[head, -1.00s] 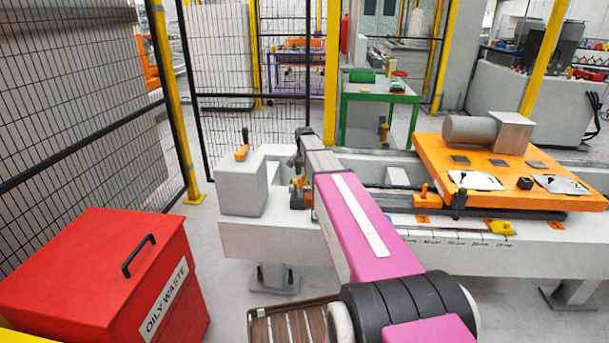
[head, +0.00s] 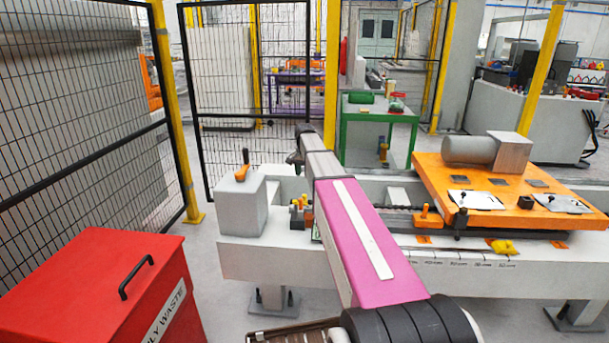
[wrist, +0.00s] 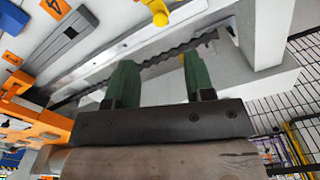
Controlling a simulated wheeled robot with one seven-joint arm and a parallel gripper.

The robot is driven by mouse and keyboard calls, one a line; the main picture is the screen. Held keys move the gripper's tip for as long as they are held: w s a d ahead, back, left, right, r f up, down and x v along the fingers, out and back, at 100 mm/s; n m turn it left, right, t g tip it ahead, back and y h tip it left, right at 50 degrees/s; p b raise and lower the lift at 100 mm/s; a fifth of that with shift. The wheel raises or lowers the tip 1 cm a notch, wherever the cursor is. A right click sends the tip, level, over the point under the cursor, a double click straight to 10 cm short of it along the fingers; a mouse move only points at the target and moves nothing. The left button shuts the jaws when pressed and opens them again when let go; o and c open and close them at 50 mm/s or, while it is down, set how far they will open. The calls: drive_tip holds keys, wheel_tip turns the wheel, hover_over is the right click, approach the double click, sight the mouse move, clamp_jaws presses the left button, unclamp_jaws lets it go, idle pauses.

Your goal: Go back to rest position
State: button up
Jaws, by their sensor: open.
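My gripper (wrist: 160,78) shows in the wrist view with its two green fingers apart and nothing between them. Behind the fingers run a dark toothed rack and a pale rail of the white gantry bed (wrist: 110,48). In the head view my pink and grey arm reaches forward over the gantry bed (head: 260,262), and its far end hides the fingers. The orange carriage plate (head: 440,170) with a grey motor (head: 468,151) sits on the bed at the right. A grey block with an orange lever (head: 241,205) stands at the bed's left end.
A red oily waste bin (head: 75,270) stands at the lower left. Black mesh fencing (head: 80,120) with yellow posts runs along the left and back. A green table (head: 380,115) stands behind the bed. Grey floor is open between the bin and the bed.

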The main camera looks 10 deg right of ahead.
drive_tip(key=s+a+f+n, duration=0.1)
drive_tip(key=s+f+n, duration=0.1)
drive_tip(key=s+f, duration=0.4)
drive_tip(key=s+a+f+n, duration=0.2)
drive_tip(key=s+f, duration=0.4)
drive_tip(key=s, duration=1)
drive_tip(key=s+a+f+n, duration=0.1)
drive_tip(key=s+f+n, duration=0.2)
drive_tip(key=s+f, duration=0.4)
drive_tip(key=s, duration=0.4)
drive_tip(key=shift+s+a, duration=0.15)
drive_tip(key=shift+a, duration=0.25)
